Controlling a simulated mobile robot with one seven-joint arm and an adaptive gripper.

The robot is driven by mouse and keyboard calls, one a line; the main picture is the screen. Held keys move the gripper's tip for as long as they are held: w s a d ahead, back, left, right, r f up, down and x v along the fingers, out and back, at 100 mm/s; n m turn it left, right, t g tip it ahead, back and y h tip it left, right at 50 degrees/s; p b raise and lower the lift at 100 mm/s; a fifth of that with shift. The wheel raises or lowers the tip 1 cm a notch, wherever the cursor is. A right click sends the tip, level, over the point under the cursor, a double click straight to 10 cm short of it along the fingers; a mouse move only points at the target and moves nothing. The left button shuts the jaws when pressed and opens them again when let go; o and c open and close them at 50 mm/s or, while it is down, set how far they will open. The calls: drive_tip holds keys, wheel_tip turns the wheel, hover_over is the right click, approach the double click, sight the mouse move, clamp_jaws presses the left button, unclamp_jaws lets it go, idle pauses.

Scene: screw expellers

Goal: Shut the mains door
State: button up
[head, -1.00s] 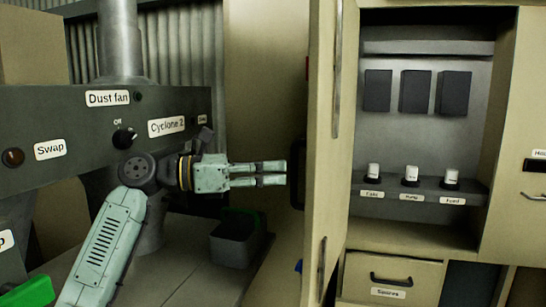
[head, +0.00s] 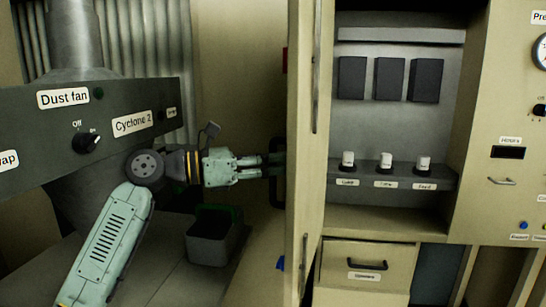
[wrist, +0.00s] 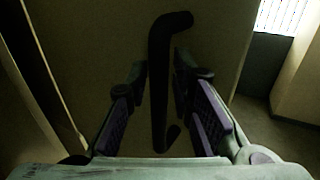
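The mains door (head: 304,130) stands open in the head view, seen nearly edge-on in front of the left side of an open cabinet (head: 385,220). No label shows on the door. Its dark bar handle (head: 277,195) is on the face turned left. My gripper (head: 272,165) reaches the handle from the left. In the wrist view my gripper (wrist: 160,75) is open, with one finger on each side of the handle (wrist: 159,100). Small gaps seem to show between the fingers and the bar; contact is unclear. The door's face (wrist: 90,55) fills the background.
Inside the cabinet are three dark boxes (head: 389,78) above three white-topped switches (head: 385,162). A drawer (head: 367,265) is below. A control panel (head: 60,125) with knobs and a grey bin (head: 213,235) are at left. A gauge panel (head: 510,110) is at right.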

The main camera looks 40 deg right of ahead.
drive_tip(key=shift+c, duration=0.5)
clamp_jaws()
